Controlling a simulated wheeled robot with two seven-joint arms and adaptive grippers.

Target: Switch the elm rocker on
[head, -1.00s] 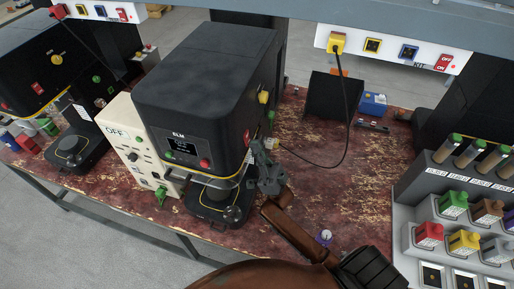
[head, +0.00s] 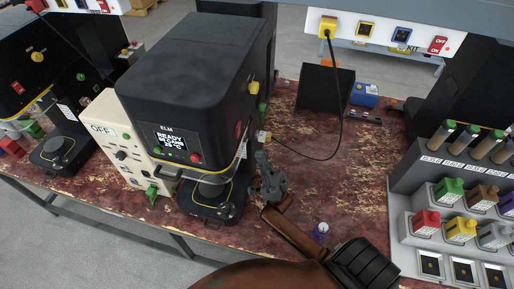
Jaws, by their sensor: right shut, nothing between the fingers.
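The elm machine (head: 185,75) is a black seamer in the middle of the head view, with ELM on its front. Its screen (head: 170,141) is lit and the top line reads READY. The red rocker (head: 238,130) is on its right side wall, seen at a slant, so its position cannot be read. My right gripper (head: 261,158) is shut and empty, just right of the machine's lower right side and below the rocker, apart from it. My left gripper is not in view.
A beige box (head: 103,128) reading OFF stands left of the machine. A yellow plug (head: 327,27) and cable run from the rail to the machine's right side. A rack of coloured blocks (head: 410,195) stands at the right. The red-brown bench between is mostly clear.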

